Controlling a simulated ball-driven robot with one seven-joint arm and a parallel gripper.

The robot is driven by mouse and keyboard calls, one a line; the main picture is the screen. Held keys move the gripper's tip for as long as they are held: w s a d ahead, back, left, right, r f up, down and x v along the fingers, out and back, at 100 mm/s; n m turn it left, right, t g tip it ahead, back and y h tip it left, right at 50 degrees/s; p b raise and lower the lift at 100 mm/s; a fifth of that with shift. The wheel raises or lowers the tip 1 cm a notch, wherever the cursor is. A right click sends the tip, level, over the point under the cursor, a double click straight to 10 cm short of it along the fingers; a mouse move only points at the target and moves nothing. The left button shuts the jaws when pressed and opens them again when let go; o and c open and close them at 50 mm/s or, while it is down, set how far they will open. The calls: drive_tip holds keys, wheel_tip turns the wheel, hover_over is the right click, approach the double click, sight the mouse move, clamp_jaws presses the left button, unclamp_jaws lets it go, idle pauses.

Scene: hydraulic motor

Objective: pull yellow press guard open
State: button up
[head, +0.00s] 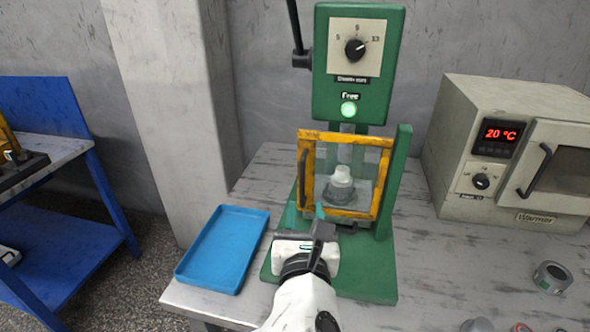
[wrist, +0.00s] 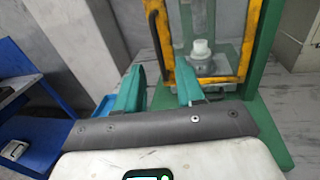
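The yellow press guard (head: 345,136) is a yellow-framed clear panel across the front of the green press (head: 352,95); it looks closed. Its black upright handle (head: 302,178) is on the frame's left side. In the wrist view the guard (wrist: 212,79) is at the upper right, with the handle (wrist: 156,38) at its left edge. My gripper (head: 306,213) is in front of and below the handle, apart from it. Its two green fingers (wrist: 161,88) are spread with nothing between them. A grey part with a white top (head: 341,184) stands behind the panel.
A blue tray (head: 262,214) lies on the table left of the press. A beige warmer (head: 462,150) stands at the right. A metal ring (head: 552,277) lies at the front right. A blue bench (head: 80,235) is at the far left.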

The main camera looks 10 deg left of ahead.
sight(302, 174)
drive_tip(key=w, duration=0.3)
drive_tip(key=w+a, duration=0.1)
drive_tip(key=w, duration=0.3)
drive_tip(key=w+a+b, duration=0.1)
drive_tip(key=w, duration=0.3)
drive_tip(key=shift+a+r, duration=0.15)
drive_tip(key=shift+r, duration=0.05)
drive_tip(key=shift+s, duration=0.1)
clamp_jaws()
